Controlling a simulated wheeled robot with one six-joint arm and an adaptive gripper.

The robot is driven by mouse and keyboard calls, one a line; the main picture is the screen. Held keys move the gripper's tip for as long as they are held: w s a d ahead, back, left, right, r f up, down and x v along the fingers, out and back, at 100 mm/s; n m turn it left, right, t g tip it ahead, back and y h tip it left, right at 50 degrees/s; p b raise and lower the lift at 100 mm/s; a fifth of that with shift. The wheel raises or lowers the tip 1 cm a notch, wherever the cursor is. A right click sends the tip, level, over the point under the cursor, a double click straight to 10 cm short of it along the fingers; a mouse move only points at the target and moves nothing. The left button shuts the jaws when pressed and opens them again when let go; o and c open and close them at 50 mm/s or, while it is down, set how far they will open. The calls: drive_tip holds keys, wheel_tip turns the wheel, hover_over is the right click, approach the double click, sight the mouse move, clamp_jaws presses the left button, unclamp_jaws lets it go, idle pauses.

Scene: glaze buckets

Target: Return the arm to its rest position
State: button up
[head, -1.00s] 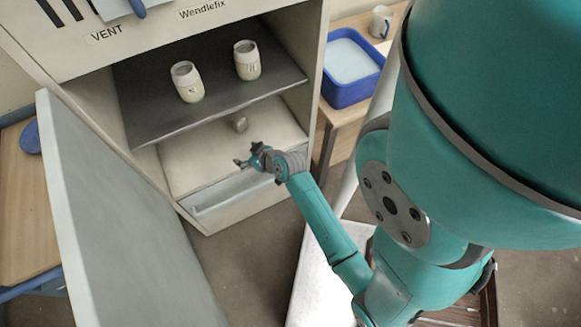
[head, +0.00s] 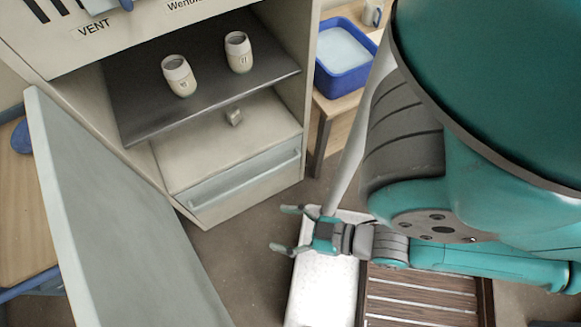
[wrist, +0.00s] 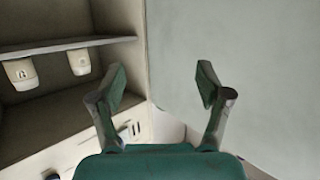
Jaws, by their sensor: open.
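My gripper (head: 284,229) is open and empty in the head view, at lower centre. It is in front of the open cabinet and overlaps the edge of a white surface. Its fingers point left, toward the open cabinet door (head: 105,215). In the wrist view my gripper (wrist: 160,90) shows two spread fingers with nothing between them. The cabinet door (wrist: 235,75) fills the right of that view.
Two pale jars (head: 179,76) (head: 238,52) stand on the dark cabinet shelf (head: 150,121). A small grey object (head: 234,117) lies on the level below. A blue tub (head: 345,83) stands on a wooden table at right. Floor is clear between door and cabinet.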

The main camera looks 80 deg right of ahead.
drive_tip(key=shift+s+a+r+n+y, duration=0.15)
drive_tip(key=shift+s+r, duration=0.1)
drive_tip(key=shift+r, duration=0.2)
drive_tip(key=shift+s+a+r+n+y, duration=0.15)
drive_tip(key=shift+s+r+y, duration=0.1)
drive_tip(key=shift+r, duration=0.15)
drive_tip(key=shift+s+a+r+y, duration=0.15)
drive_tip(key=shift+s+r, duration=0.1)
drive_tip(key=shift+r, duration=0.2)
